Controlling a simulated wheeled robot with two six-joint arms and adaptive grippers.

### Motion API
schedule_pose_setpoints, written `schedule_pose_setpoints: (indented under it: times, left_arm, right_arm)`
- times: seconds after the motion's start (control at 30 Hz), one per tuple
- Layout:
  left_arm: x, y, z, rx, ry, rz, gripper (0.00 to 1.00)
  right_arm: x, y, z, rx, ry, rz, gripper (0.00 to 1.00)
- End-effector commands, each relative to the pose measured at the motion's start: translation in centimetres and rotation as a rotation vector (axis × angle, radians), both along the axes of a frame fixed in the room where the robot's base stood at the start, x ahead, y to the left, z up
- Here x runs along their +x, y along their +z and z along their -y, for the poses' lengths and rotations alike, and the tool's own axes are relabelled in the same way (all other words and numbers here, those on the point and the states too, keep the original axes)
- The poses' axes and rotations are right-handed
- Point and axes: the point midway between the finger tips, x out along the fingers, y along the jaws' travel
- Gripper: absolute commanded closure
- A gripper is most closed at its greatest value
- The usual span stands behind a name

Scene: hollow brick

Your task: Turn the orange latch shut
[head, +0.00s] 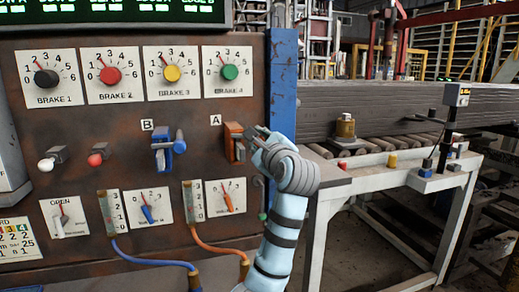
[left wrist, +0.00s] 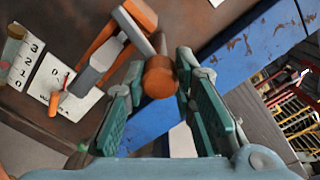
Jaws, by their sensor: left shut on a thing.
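The orange latch (head: 233,141) is on the brown panel under the label A. In the left wrist view its round orange knob end (left wrist: 160,78) sits between my finger pads, with an orange body and a grey bar behind it. My left gripper (head: 250,137) reaches it from the right side and is shut on the knob; it also shows in the left wrist view (left wrist: 161,72). The wrist hides part of the panel's right edge in the head view. My right gripper is not in view.
A blue latch (head: 163,148) is under label B, left of the orange one. Brake dials (head: 229,72) run above. Gauges and an orange cable (head: 215,246) are below. A blue post (head: 283,85) borders the panel; a white-framed bench (head: 395,172) stands to the right.

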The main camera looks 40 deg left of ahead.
Motion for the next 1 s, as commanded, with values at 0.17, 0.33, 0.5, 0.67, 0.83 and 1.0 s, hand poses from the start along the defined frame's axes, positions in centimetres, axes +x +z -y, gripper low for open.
schedule_pose_setpoints:
  times: [0.17,0.33,0.5,0.67,0.83,1.0]
  left_arm:
    - [0.0,-0.2,0.0,-0.058,0.001,0.082,1.00]
    - [0.0,-0.1,0.0,-0.093,0.001,0.131,1.00]
    - [0.0,-0.1,0.0,-0.109,0.001,0.153,1.00]
    - [0.0,-0.1,0.0,-0.113,0.001,0.156,1.00]
    - [0.0,-0.1,0.0,-0.113,0.001,0.156,1.00]
    - [0.0,-0.1,0.0,-0.113,0.001,0.155,0.60]
  right_arm:
    - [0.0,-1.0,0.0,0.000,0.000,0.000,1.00]
    - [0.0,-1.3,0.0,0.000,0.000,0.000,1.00]
    - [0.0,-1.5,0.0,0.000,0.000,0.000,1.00]
    - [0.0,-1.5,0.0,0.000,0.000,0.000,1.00]
    - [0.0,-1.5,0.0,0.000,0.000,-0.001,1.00]
    - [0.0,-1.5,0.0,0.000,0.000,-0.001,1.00]
